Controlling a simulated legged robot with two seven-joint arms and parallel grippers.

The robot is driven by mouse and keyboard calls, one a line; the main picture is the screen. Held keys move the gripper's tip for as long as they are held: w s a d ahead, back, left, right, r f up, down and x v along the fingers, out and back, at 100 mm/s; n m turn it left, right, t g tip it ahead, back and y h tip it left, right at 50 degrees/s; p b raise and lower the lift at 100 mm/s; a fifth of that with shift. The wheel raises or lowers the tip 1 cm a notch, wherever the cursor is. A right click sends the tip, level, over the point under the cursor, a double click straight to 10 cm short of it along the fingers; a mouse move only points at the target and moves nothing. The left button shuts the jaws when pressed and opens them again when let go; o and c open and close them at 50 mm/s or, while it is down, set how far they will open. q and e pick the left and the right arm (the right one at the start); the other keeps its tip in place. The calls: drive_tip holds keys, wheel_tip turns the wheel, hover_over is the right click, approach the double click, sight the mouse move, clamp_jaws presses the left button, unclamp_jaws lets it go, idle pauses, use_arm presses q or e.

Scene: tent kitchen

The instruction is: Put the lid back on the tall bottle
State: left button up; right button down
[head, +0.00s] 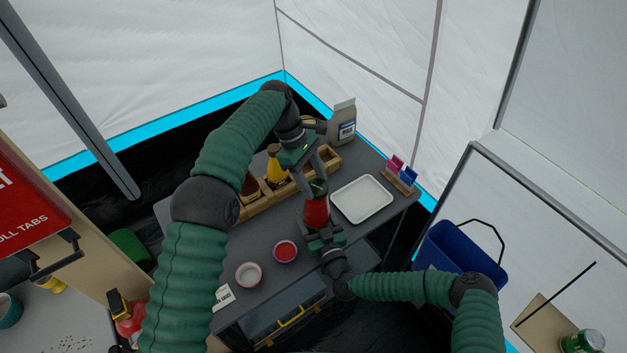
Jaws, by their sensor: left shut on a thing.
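A tall red bottle (316,211) is upright above the grey table, between my two grippers. My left gripper (319,180) points down over its top and is shut on a small dark piece, likely the lid (318,188). The lid is at or just above the bottle's mouth; I cannot tell whether they touch. My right gripper (325,238) is at the lower part of the red bottle, from the front. Its fingertips are largely hidden, so its grip is unclear.
A wooden rack (267,200) holds a yellow bottle (275,168) and others behind. A white tray (361,198) lies right of the red bottle. Two small bowls, one red-filled (285,251) and one pale (249,274), sit in front.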

drive_tip(key=shift+f, duration=0.1)
use_arm(q)
drive_tip(key=o, duration=1.4)
drive_tip(key=shift+r, duration=0.1)
wheel_tip(320, 180, up, 4)
drive_tip(key=shift+r, duration=0.2)
drive_tip(key=shift+c, duration=0.2)
